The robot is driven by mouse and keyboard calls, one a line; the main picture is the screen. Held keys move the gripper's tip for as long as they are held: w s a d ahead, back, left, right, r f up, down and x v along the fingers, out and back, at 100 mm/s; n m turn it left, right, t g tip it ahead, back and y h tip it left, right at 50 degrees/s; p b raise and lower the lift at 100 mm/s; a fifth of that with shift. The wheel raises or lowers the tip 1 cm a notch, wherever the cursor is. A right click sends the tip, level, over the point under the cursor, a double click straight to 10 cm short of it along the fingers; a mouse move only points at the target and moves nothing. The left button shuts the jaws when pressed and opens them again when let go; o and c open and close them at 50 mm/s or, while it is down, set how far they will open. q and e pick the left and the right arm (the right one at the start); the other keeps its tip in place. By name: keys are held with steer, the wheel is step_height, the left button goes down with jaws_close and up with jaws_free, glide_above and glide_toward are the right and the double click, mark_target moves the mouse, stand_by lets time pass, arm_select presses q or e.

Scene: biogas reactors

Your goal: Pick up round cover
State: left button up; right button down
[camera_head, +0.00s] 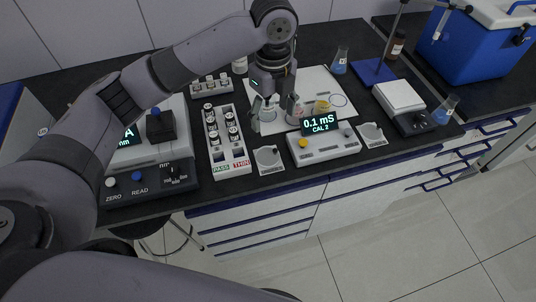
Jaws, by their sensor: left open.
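My left gripper (274,108) points down over the white board (312,82), its two fingers apart. Nothing shows held between them. A small clear glass vessel (267,114) stands under and just behind the fingers, partly hidden by them. Two small white square pads lie on the bench front, a left pad (258,168) and a right pad (380,141). Each bears a small rounded light item, but I cannot tell whether either is the round cover. My right gripper is not in view.
A meter (322,147) reading "0.1 mS CAL 2" stands between the pads. A vial rack (228,155) is left of them, then a photometer (150,180).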

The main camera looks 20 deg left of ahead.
arm_select(q)
steer(key=p, duration=0.2)
glide_above(269, 157)
steer(key=f, duration=1.1)
steer(key=shift+s+d+f, duration=0.25)
steer(key=shift+d+f, duration=0.05)
steer(key=shift+d, duration=0.1)
steer(key=shift+w+a+f+p, duration=0.1)
steer(key=shift+a+f+p, duration=0.05)
steer(key=shift+f+p, duration=0.35)
steer(key=f, duration=0.3)
steer(key=shift+w+a+f+p, duration=0.2)
steer(key=shift+a+f+p, duration=0.05)
steer(key=shift+f+p, duration=0.15)
steer(key=shift+f, duration=0.3)
steer(key=c, duration=0.9)
steer(key=shift+r, duration=0.15)
